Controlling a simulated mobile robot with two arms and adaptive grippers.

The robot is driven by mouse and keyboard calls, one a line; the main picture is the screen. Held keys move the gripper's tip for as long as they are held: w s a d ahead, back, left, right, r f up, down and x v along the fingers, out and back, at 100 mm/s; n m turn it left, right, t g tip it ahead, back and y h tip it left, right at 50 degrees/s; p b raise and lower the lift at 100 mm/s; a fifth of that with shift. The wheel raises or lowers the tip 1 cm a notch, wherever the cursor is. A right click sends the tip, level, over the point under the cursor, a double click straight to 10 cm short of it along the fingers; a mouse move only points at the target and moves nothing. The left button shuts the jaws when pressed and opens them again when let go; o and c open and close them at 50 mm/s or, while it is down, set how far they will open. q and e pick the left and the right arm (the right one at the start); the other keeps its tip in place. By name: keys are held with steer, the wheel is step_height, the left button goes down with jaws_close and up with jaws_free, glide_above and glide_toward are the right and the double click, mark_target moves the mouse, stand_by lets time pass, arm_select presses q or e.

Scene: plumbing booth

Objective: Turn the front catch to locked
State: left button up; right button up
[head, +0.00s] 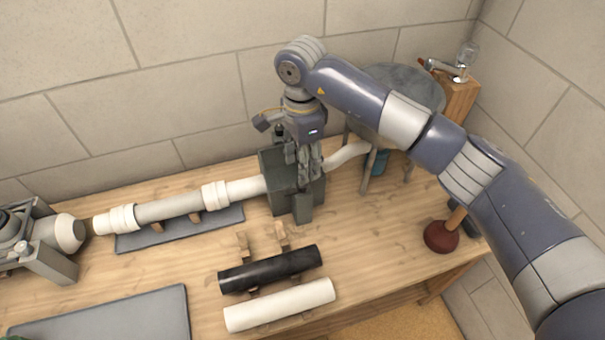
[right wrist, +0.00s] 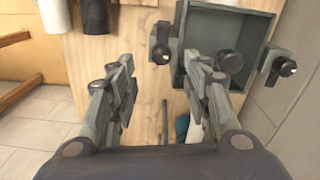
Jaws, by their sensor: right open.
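The front catch (right wrist: 161,46) is a grey upright piece with a dark knob on the near side of the grey box (right wrist: 205,15). It also shows in the head view (head: 303,208), at the box's front side. My right gripper (right wrist: 163,68) is open and empty. In the right wrist view the catch appears between its two fingers, beyond their tips; I cannot tell whether they touch it. In the head view my right gripper (head: 309,165) hangs pointing down over the box (head: 277,170) and hides part of it. My left gripper is not in view.
A second catch (right wrist: 279,65) sits on the box's other side. A white pipe (head: 168,208) runs to the box from the left. Black (head: 270,269) and white (head: 280,305) pipes lie in front.

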mark_target(296, 188)
step_height(296, 188, down, 5)
steer(key=shift+r+p, duration=0.1)
steer(key=shift+p, duration=0.5)
step_height(296, 188, down, 2)
steer(key=shift+f, duration=0.15)
steer(key=shift+w, duration=0.1)
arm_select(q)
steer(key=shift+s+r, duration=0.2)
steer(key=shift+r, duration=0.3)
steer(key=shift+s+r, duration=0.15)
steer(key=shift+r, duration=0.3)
arm_select(e)
jaws_close()
